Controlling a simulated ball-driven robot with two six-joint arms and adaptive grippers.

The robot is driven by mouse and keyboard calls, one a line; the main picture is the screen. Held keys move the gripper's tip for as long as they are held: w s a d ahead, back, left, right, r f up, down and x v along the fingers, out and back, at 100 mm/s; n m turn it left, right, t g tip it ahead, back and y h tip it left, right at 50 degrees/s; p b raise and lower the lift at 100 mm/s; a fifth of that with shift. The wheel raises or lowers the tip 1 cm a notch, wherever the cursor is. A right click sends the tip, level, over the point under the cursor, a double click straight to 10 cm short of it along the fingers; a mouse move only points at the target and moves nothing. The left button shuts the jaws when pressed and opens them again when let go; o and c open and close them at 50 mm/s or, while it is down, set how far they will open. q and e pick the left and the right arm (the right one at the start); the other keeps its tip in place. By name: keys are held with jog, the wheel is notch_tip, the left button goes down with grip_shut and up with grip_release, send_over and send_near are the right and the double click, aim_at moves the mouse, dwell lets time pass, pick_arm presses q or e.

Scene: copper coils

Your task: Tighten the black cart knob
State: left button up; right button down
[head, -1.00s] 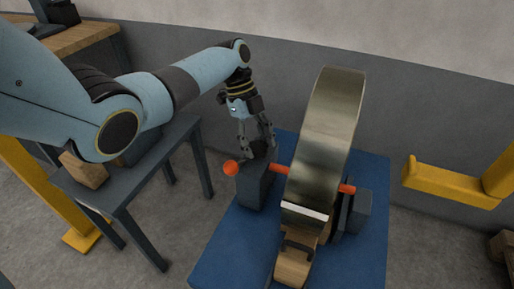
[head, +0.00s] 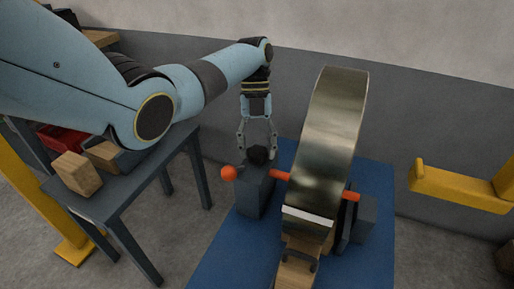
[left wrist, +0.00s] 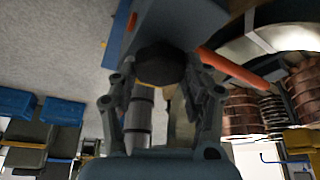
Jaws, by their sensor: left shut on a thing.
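The black knob (head: 258,155) sits on top of the dark grey block of the blue cart (head: 226,252), left of the large metal coil (head: 327,150). My left gripper (head: 258,150) reaches down from above, upright, with its fingers on either side of the knob and shut on it. In the left wrist view the knob (left wrist: 160,64) is dark and faceted, between the fingertips (left wrist: 162,75). An orange bar (head: 280,174) with a round orange end (head: 229,173) runs past the block and through the coil. My right gripper is not in view.
A dark grey table (head: 122,198) with wooden blocks (head: 76,174) and a red bin (head: 62,140) stands to the left. A wooden chock (head: 297,268) lies in front of the coil.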

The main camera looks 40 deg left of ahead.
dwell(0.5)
pick_arm(q)
jog(key=o, duration=1.2)
jog(key=shift+c, duration=0.2)
jog(key=v, duration=0.7)
jog(key=shift+r, duration=0.2)
jog(key=shift+w+f, duration=0.1)
